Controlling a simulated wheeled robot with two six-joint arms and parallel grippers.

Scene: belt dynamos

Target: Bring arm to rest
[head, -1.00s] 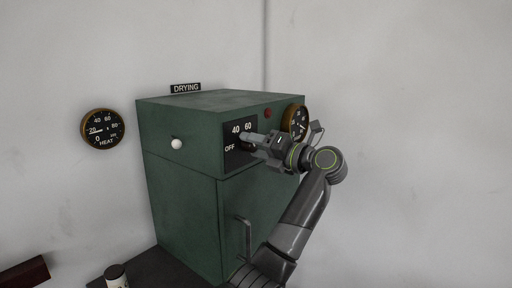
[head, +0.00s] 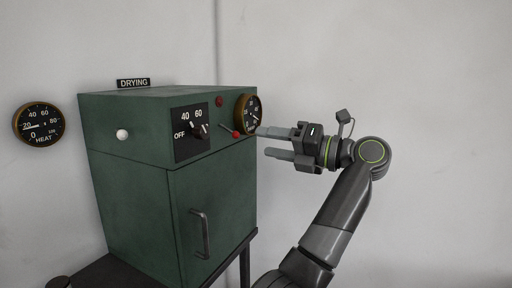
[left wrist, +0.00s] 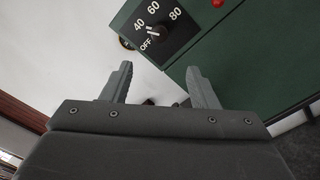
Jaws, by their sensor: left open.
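My left gripper (head: 265,143) is open and empty in the head view, its two fingers pointing left. It is to the right of the green drying cabinet (head: 215,205) and clear of the dial knob (head: 197,131). The left wrist view shows both fingers (left wrist: 160,88) spread with nothing held between them. The knob sits on a black plate (head: 190,147) marked OFF, 40 and 60; the wrist view also shows 80 on this plate (left wrist: 172,42). My right gripper is not in view.
A red-tipped lever (head: 236,134) sticks out near the fingertips, below a round brass-rimmed gauge (head: 247,112). A heat gauge (head: 38,124) hangs on the wall at left. The cabinet door has a handle (head: 201,233). Space at the right is free.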

